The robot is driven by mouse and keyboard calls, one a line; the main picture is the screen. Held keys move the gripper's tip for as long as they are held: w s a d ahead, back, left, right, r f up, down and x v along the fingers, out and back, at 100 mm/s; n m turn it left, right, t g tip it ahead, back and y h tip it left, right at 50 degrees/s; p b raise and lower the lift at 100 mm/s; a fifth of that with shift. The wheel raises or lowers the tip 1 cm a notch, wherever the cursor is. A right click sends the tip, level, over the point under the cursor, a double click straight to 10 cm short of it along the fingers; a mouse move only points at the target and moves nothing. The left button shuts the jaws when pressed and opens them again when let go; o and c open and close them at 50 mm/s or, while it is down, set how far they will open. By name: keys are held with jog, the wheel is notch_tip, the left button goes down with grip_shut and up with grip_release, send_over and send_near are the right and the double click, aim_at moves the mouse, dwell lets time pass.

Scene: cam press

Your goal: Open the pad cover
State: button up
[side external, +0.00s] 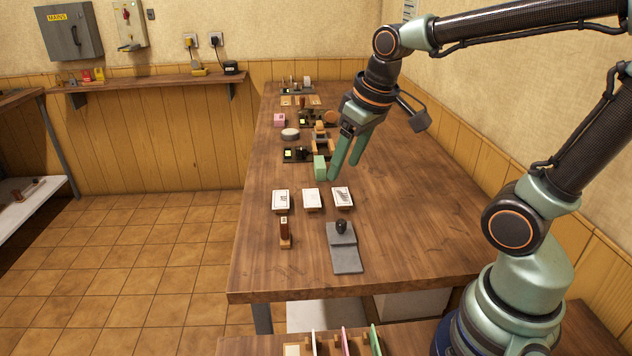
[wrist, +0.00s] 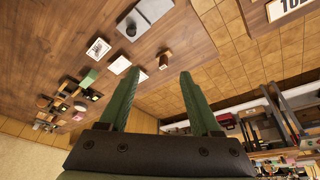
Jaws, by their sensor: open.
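A grey pad unit (side external: 345,260) lies flat on the near part of the table, made of two slabs end to end. A black knob (side external: 341,227) stands on its far slab. I cannot tell whether that slab is the cover or whether it is open. The grey unit (wrist: 150,12) shows at the top of the wrist view, with the black knob (wrist: 131,29) at its edge. My gripper (side external: 346,172) is open and empty above the table, beyond the pad and apart from it. Its two green fingers (wrist: 158,78) are spread in the wrist view.
Three white cards or blocks (side external: 311,199) lie between gripper and pad. A wooden-handled stamp (side external: 285,235) stands left of the pad. A green block (side external: 320,167) and several dark trays (side external: 298,155) lie farther back. The table's right side is clear.

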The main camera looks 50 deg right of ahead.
jog(key=w+d+f+g, duration=0.2)
jog(key=w+d+f, duration=0.2)
jog(key=g, duration=0.2)
send_near(341, 221)
jog(key=f, duration=0.9)
jog(key=shift+d, duration=0.2)
jog(key=shift+c, duration=0.2)
grip_shut()
dwell(0.9)
